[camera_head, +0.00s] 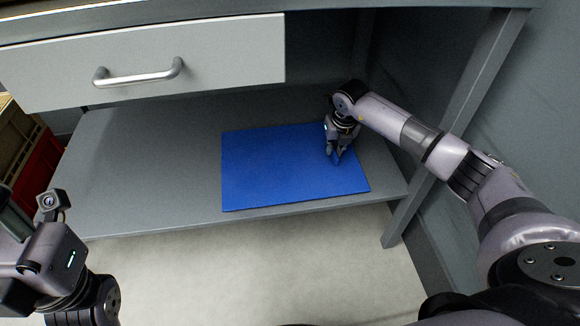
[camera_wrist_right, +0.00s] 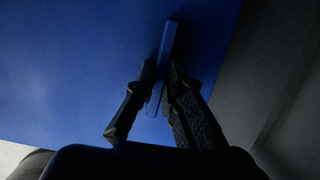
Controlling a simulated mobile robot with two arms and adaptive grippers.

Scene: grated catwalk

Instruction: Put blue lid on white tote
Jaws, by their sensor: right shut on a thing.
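The blue lid (camera_head: 275,170) lies flat on the grey shelf under the drawer. It also fills much of the right wrist view (camera_wrist_right: 70,70), where a raised blue handle (camera_wrist_right: 167,55) stands up from it. My right gripper (camera_head: 337,158) is at the lid's right side, its fingers shut on that handle; it also shows in the wrist view (camera_wrist_right: 158,100). My left arm is at the lower left, well away from the lid, and its fingertips are not in view. I see no white tote.
The grey shelf (camera_head: 130,170) is bare to the left of the lid. A drawer (camera_head: 220,55) with a metal handle hangs above it. A table leg (camera_head: 440,150) stands to the right. Red and tan crates (camera_head: 38,165) stand at the far left. Bare floor (camera_head: 300,260) lies in front.

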